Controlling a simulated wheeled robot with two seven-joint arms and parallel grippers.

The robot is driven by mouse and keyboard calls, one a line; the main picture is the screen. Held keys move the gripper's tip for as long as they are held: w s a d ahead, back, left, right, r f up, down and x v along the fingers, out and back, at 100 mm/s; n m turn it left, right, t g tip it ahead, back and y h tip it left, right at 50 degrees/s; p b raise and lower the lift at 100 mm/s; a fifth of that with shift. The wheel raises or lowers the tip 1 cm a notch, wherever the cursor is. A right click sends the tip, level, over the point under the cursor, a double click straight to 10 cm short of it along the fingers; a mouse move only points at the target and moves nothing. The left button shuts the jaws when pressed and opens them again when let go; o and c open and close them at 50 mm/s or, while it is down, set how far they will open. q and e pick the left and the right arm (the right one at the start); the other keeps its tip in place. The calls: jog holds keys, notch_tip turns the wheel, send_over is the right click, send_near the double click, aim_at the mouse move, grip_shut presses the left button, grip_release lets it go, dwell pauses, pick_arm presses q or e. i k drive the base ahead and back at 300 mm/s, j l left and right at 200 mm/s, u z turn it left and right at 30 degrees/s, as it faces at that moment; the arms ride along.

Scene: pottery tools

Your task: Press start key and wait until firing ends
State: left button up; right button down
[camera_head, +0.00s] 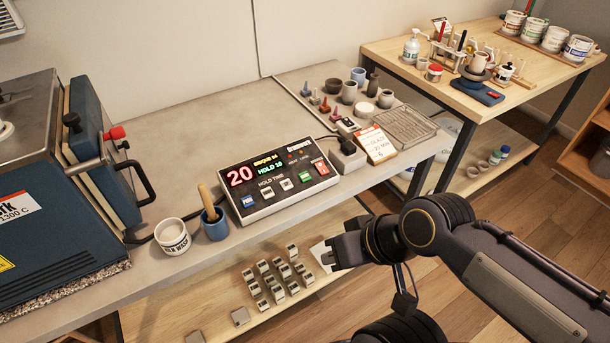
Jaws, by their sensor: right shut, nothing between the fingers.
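The control box (270,190) sits on the grey bench, its display showing a red 20, a small orange line and a green HOLD line. Its front has a blue key (249,201), white keys (286,184), a green key (306,176) and a red key (322,168); their small labels are too small to read surely. The blue kiln (75,190) stands at the left, with a red-knobbed latch on its side. My right gripper (332,254) is shut and empty, in front of and below the box, apart from it. My left gripper is not in view.
A white tub (173,237) and blue cup (214,224) with a wooden tool stand left of the box. A notice card (376,144) and wire rack (406,127) are right of it. Several small blocks (276,277) lie on the lower shelf. A wooden table (400,52) stands behind.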

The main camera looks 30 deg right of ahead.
aim_at(304, 177)
jog(key=i+j+z, duration=0.25)
jog(key=j+z, duration=0.2)
jog(key=j, duration=0.15)
jog(key=i+j+z, duration=0.1)
jog(key=j+z, duration=0.15)
jog(key=j, duration=0.1)
